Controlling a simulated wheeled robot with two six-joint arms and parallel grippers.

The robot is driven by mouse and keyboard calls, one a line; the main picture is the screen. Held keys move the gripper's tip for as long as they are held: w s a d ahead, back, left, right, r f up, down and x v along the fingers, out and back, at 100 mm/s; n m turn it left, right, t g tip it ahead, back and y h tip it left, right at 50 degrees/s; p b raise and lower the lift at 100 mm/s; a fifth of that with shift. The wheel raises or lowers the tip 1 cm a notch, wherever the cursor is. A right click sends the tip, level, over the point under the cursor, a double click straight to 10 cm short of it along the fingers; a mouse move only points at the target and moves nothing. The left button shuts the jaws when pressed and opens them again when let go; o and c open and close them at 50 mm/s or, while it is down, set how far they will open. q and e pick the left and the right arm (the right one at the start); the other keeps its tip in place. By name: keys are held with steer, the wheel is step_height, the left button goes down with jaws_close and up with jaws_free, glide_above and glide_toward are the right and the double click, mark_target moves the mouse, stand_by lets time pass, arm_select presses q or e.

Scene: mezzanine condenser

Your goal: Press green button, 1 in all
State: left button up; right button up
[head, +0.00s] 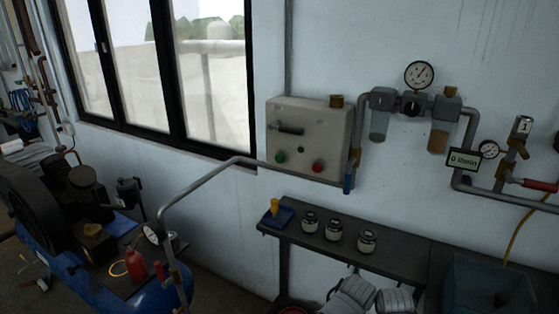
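The green button (280,157) is a small round button at the lower left of a beige wall box (309,120). A red button (318,167) sits to its right on the same face, with a small dark knob between and above them. A dark lever handle (286,129) lies across the upper left of the box. Nothing covers the green button. I cannot tell whether it is pressed in. Neither of my grippers shows in the head view.
A dark shelf (402,247) with several small jars stands below the box. A grey pipe (209,180) runs past the box's lower edge. A blue compressor (95,294) fills the lower left. Filters and a gauge (419,75) hang at right.

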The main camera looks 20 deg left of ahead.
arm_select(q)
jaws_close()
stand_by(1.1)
